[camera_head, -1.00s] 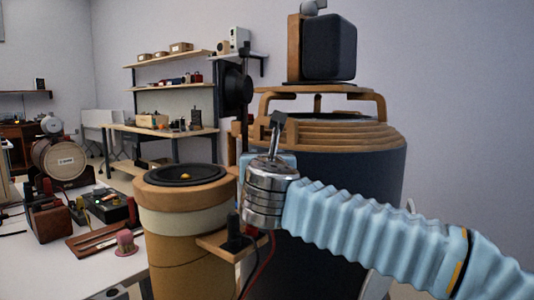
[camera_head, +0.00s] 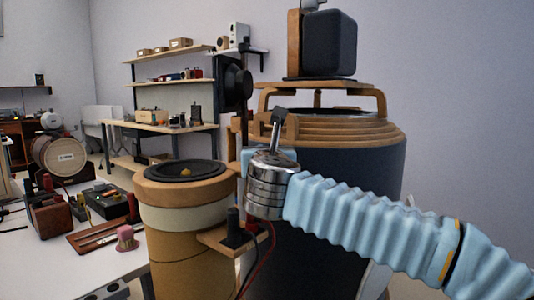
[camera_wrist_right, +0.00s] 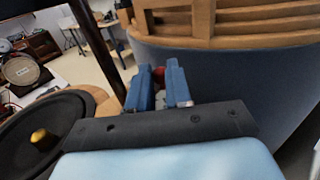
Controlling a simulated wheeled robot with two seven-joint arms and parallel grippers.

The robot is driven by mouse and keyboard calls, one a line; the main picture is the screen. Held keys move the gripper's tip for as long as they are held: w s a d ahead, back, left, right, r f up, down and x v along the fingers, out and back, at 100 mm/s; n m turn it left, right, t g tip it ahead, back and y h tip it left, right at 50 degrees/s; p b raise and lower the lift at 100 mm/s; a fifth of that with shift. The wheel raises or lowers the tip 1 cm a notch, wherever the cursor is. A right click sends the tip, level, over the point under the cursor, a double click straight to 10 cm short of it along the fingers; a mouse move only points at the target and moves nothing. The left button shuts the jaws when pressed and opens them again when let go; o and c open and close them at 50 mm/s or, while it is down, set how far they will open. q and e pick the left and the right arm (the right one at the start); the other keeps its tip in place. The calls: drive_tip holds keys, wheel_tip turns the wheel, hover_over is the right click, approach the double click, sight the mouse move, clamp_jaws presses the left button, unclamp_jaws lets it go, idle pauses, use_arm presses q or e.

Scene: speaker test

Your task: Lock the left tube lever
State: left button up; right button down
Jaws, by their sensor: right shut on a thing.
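My right arm, in a light blue sleeve (camera_head: 375,220), comes in from the right in the head view and ends in a silver wrist (camera_head: 268,190). The wrist hides its fingers there. In the right wrist view the blue fingers of my right gripper (camera_wrist_right: 159,80) are shut on a small red piece (camera_wrist_right: 158,73), mostly hidden between them. I cannot tell whether it is the left tube lever; no lever shows clearly. The large dark drum with wooden rings (camera_head: 345,135) stands just behind the wrist, and shows beyond the fingers in the wrist view (camera_wrist_right: 225,75). My left gripper is not in view.
A tan cylindrical speaker (camera_head: 180,225) stands close left of the wrist. A black post with a round disc (camera_head: 235,88) rises beside it. A black knobbed box (camera_head: 235,235) with red and black cables sits below. A white table (camera_head: 90,265) with tools is at left.

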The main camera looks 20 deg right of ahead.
drive_tip(key=shift+d, duration=0.15)
drive_tip(key=shift+w+d+n+y, duration=0.2)
drive_tip(key=shift+n+y, duration=0.3)
drive_tip(key=shift+y, duration=0.2)
drive_tip(key=shift+w+d+r+n+y, duration=0.15)
drive_tip(key=shift+d+n+y, duration=0.1)
drive_tip(key=shift+n+y, duration=0.7)
drive_tip(key=shift+w+d+n+g+y+p, duration=0.2)
drive_tip(key=shift+w+n+g+y+p, duration=0.25)
drive_tip(key=shift+n+y+p, duration=0.85)
drive_tip(key=shift+w+d+n+g+y+p, duration=0.15)
drive_tip(key=shift+w+n+g+y+p, duration=0.45)
drive_tip(key=shift+y+p, duration=1.3)
drive_tip(key=shift+w+d+n+g+y+p, duration=0.25)
drive_tip(key=shift+n+y+p, duration=0.9)
drive_tip(key=shift+y, duration=0.9)
drive_tip(key=shift+f, duration=0.2)
